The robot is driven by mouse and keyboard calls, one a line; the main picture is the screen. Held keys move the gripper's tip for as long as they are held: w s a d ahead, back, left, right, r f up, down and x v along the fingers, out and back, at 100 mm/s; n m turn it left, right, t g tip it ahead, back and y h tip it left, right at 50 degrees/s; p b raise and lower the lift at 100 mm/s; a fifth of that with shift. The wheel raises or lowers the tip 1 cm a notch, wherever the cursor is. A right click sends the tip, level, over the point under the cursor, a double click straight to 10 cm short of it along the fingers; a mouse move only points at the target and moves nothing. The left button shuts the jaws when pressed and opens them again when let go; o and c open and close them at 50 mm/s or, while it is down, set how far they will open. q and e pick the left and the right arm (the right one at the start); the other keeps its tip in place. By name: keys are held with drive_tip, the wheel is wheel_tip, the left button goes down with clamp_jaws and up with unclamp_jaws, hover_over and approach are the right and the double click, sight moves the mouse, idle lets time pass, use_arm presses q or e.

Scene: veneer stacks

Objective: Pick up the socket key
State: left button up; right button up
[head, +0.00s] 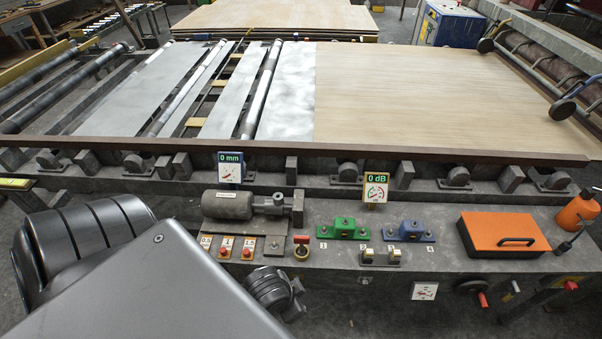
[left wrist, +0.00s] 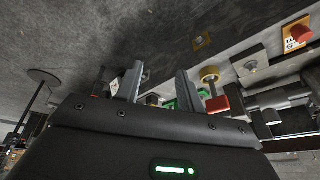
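I cannot clearly make out a socket key in either view. A thin dark tool (head: 566,243) by the orange bottle, at the right end of the bench in the head view, may be it, but it is too small to tell. My left gripper (left wrist: 160,72) shows in the left wrist view with its two fingers apart and nothing between them. In the head view its arm comes in from the lower left and ends in front of the bench's front edge, well left of the dark tool. My right gripper is not in view.
Behind lies a veneer sheet (head: 430,95).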

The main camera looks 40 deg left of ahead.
use_arm(q)
drive_tip(key=w+d+r+m+t+h, duration=0.2)
drive_tip(key=w+d+r+m, duration=0.4)
drive_tip(key=m, duration=0.5)
drive_tip(key=w+d+r+m+t+h, duration=0.1)
drive_tip(key=w+d+r+m+h, duration=0.25)
drive_tip(key=w+d+m, duration=0.5)
drive_tip(key=m+g+y, duration=0.6)
drive_tip(key=m+g, duration=0.1)
drive_tip(key=m, duration=1.6)
hover_over(301, 237)
drive_tip(key=f, duration=0.3)
drive_tip(key=shift+w+p, duration=0.25)
drive_tip(key=shift+p, duration=0.1)
wheel_tip(301, 237, down, 5)
drive_tip(key=shift+s+r+b, duration=0.15)
drive_tip(key=shift+r+b, duration=0.05)
drive_tip(key=shift+b, duration=0.35)
drive_tip(key=shift+f, duration=0.35)
drive_tip(key=shift+d+f, duration=0.1)
drive_tip(key=shift+f, duration=0.55)
wheel_tip(301, 237, down, 4)
drive_tip(key=shift+r+p, duration=0.25)
drive_tip(key=shift+p, duration=0.25)
drive_tip(key=shift+f, duration=0.4)
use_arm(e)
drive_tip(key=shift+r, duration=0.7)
